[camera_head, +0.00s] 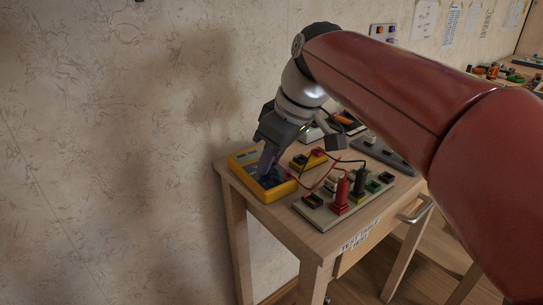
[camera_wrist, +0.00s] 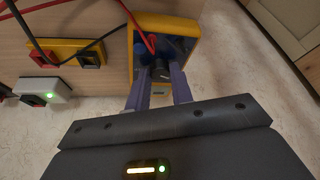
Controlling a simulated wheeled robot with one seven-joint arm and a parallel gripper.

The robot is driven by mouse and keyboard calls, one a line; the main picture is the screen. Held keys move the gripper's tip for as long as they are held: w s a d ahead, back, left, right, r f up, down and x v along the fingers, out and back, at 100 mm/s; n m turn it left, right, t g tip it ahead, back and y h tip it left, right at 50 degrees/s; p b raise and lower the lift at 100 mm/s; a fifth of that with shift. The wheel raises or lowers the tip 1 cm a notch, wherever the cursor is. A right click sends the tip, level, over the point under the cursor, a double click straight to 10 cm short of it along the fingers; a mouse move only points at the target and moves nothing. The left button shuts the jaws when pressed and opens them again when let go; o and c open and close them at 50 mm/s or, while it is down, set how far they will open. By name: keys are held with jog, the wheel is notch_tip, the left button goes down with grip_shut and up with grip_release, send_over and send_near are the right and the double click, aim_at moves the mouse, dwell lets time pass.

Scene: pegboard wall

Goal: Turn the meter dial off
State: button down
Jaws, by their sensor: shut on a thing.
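The yellow multimeter (camera_head: 278,192) with a dark blue face lies flat near the left corner of the wooden table. It also shows in the wrist view (camera_wrist: 166,22), at the table's edge. My gripper (camera_head: 266,174) reaches down onto the meter's face. In the wrist view my gripper (camera_wrist: 159,82) has its two fingers on either side of the dark dial (camera_wrist: 160,72), shut on it. The dial's pointer setting is mostly hidden between the fingers. In the head view the gripper hides the dial.
Right of the meter, a grey panel (camera_head: 322,217) holds red and black plugs with leads. A small yellow box (camera_head: 299,163) stands behind it. Red and black wires cross the table top; a red wire runs close to the meter. The wall stands close on the left.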

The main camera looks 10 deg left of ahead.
jog(key=c, duration=1.5)
grip_release()
jog(key=p+v, duration=0.1)
jog(key=v, duration=0.6)
jog(key=shift+r, duration=0.35)
jog(key=shift+s+d, duration=0.15)
